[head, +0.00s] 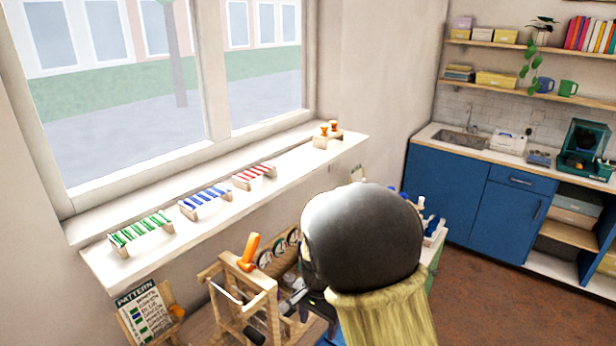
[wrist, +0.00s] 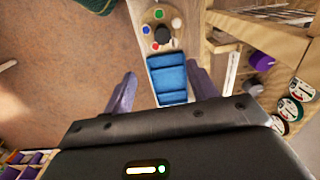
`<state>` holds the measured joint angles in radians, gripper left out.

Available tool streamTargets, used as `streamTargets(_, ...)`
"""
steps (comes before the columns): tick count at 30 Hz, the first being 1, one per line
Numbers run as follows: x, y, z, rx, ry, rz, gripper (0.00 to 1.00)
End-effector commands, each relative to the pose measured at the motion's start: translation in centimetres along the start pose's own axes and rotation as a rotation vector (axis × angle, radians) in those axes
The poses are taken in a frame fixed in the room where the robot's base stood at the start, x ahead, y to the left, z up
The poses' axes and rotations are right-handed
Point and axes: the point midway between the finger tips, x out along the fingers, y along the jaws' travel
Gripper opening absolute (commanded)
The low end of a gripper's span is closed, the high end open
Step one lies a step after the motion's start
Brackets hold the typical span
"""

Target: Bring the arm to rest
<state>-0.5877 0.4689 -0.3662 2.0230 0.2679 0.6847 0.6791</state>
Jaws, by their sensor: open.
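My gripper (wrist: 161,72) shows in the wrist view with its two purple-grey fingers spread wide and nothing held between them. Beyond and between the fingers, a blue folded-looking pad (wrist: 168,80) lies on a narrow light surface, apart from the fingers as far as I can tell. A round wooden piece with coloured discs (wrist: 157,27) lies past the pad. In the head view a large dark rounded part of my arm with a yellowish sleeve fills the lower middle. It hides my gripper and whatever is under it there.
The white windowsill (head: 310,160) bears green (head: 141,232), blue (head: 206,202) and red (head: 254,177) bead racks. A wooden frame with an orange handle (head: 248,252) and a pattern board (head: 147,313) stand below it. Blue cabinets (head: 445,190) stand at right; the brown floor (head: 480,290) before them looks clear.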

Motion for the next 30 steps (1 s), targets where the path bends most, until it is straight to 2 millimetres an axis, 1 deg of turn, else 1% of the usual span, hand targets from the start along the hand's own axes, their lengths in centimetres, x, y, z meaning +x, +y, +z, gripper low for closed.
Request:
streamTargets(4, -1.2, 4.0, -0.6, -0.093, 0.015, -0.034, 0.58)
streamTargets(7, -2.1, 7.2, -0.5, -0.198, 0.042, -0.058, 0.58)
streamTargets(12, -3.4, 12.5, 0.4, -0.395, 0.118, -0.081, 0.58)
streamTargets(16, -4.0, 15.7, 1.4, -0.532, 0.180, -0.076, 0.58)
streamTargets(18, -4.1, 16.8, 1.9, -0.585, 0.203, -0.069, 0.58)
streamTargets(21, -4.2, 17.4, 2.2, -0.624, 0.219, -0.063, 0.58)
streamTargets(30, -4.2, 17.4, 2.2, -0.629, 0.219, -0.062, 0.58)
